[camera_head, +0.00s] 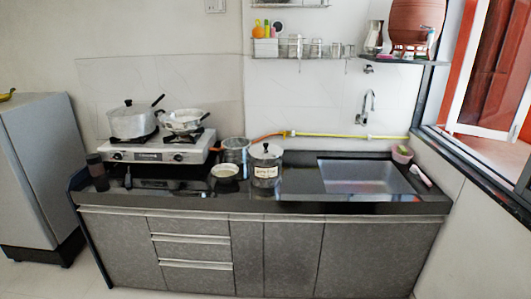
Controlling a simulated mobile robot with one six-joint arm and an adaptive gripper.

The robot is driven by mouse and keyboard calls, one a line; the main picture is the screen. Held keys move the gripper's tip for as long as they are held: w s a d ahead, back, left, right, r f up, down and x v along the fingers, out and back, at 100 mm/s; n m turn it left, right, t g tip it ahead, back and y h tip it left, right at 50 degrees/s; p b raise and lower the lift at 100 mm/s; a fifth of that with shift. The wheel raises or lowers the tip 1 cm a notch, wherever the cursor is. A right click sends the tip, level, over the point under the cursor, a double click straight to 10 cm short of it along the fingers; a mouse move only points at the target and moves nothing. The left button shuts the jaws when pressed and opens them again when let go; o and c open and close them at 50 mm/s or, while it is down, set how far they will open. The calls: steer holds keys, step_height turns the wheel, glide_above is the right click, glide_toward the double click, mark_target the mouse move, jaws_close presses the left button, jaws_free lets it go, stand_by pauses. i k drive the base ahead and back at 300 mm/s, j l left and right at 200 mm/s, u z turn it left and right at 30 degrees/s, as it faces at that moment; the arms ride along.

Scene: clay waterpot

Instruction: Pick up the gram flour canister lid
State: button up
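A steel canister (265,181) with a small pale label stands on the dark counter, between the stove and the sink. The label's writing is too small to read with certainty. Its lid (266,150) sits on top, a shallow metal dome with a small dark knob at its centre. My gripper is not in view.
A pale bowl (225,171) and an open steel pot (236,149) stand close to the canister's left. The gas stove (160,150) bears two pots further left. The sink (365,177) lies to the right. A yellow pipe (345,135) runs along the wall behind.

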mark_target(264, 150)
steer(key=i+j+z, duration=0.2)
steer(key=z, duration=0.15)
steer(key=i+j+z, duration=0.1)
steer(key=j+z, duration=0.3)
steer(key=i+j+z, duration=0.1)
steer(key=j+z, duration=0.25)
